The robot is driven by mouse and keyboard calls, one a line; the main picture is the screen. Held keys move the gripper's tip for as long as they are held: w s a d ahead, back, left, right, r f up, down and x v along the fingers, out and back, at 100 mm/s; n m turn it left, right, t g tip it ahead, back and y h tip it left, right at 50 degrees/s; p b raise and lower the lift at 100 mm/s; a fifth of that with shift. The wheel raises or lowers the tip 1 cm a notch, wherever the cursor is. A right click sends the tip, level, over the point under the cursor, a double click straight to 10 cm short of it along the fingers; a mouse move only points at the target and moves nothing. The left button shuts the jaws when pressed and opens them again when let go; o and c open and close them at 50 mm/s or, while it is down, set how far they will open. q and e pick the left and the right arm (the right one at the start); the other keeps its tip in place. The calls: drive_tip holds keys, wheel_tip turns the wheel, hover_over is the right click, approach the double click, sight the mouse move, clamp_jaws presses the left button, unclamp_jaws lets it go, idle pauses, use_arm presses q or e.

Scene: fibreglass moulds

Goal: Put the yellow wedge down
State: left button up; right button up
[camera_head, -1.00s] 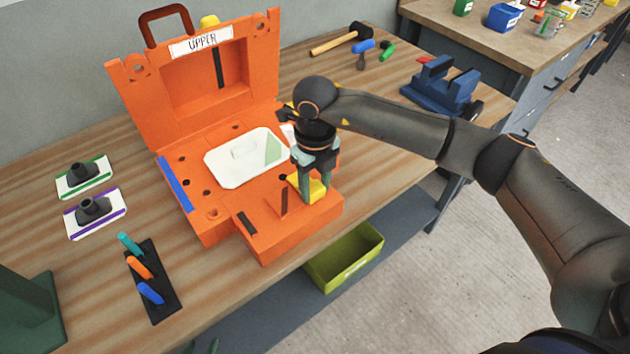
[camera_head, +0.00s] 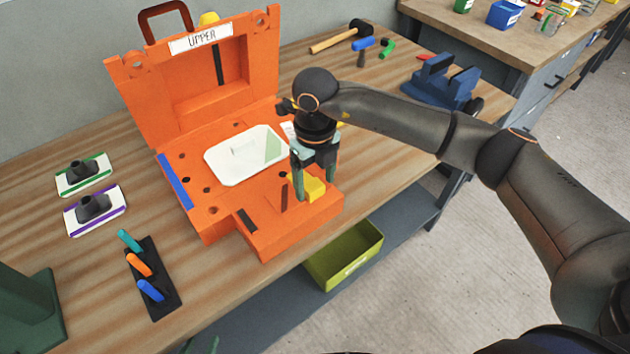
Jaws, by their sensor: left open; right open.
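The yellow wedge (camera_head: 314,188) rests on the front right ledge of the orange mould's lower half (camera_head: 275,240). My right gripper (camera_head: 315,180) is directly above and around the wedge. Its two green fingers are spread apart, with gaps between them and the wedge, so it is open and holds nothing. The gripper hides part of the wedge's back. Green tips at the bottom edge, left of centre, appear to be my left gripper (camera_head: 204,346); it is mostly out of view.
The mould's lid marked UPPER (camera_head: 203,40) stands open behind. A white tray (camera_head: 244,178) lies in the mould. A rack with coloured handles (camera_head: 165,300) and two dark-knobbed plates stand left. A blue vise (camera_head: 440,85) is at right. A green bin (camera_head: 343,270) sits below.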

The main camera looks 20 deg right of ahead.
sight(315, 187)
wheel_tip(315, 187, up, 11)
drive_tip(key=b, duration=0.1)
drive_tip(key=shift+r, duration=0.15)
idle(0.5)
